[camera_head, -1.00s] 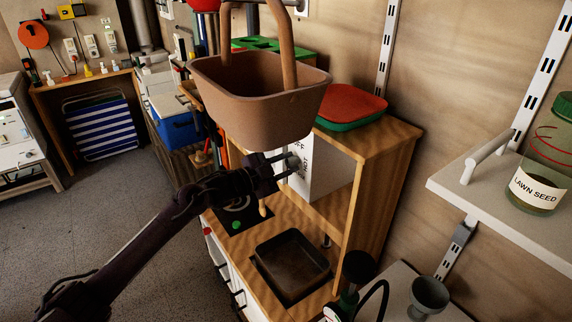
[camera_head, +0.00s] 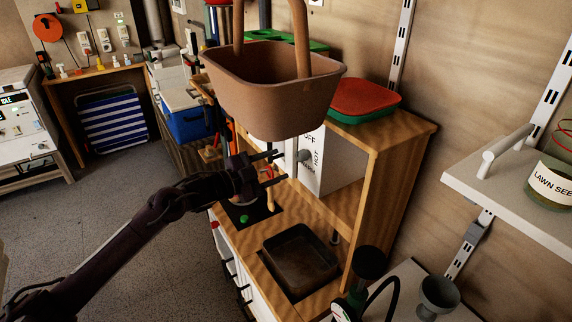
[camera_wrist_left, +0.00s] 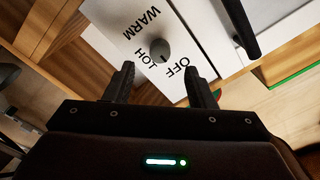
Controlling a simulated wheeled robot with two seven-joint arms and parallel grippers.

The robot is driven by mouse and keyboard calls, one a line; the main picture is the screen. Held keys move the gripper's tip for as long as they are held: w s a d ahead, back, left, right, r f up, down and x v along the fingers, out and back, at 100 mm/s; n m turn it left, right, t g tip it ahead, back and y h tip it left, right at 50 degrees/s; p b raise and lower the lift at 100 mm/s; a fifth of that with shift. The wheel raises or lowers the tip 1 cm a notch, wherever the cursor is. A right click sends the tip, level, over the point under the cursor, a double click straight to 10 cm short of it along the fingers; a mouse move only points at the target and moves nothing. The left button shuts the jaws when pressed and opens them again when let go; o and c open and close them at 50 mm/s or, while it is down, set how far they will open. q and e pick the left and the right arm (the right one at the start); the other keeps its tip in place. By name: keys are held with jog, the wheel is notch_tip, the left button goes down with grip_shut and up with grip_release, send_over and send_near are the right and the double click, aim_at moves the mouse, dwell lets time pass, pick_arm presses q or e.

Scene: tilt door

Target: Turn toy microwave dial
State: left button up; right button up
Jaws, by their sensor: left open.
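The toy microwave (camera_head: 338,165) is a white box on the wooden play kitchen, with a panel lettered OFF, HOT and, in the left wrist view, WARM. Its grey round dial (camera_head: 305,156) sits on that panel; it also shows in the left wrist view (camera_wrist_left: 160,49), beyond and between the fingertips. My left gripper (camera_head: 277,167) is open and empty, a short gap in front of and to the left of the dial. Its two fingers show in the left wrist view (camera_wrist_left: 160,76). My right gripper is not in view.
A dark sink tray (camera_head: 300,258) is below. A red and green container (camera_head: 363,99) sits on the top shelf. A white wall shelf (camera_head: 500,170) is at right.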

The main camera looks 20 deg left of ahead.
pick_arm(q)
jog(key=shift+s+a, duration=0.2)
jog(key=shift+s, duration=0.1)
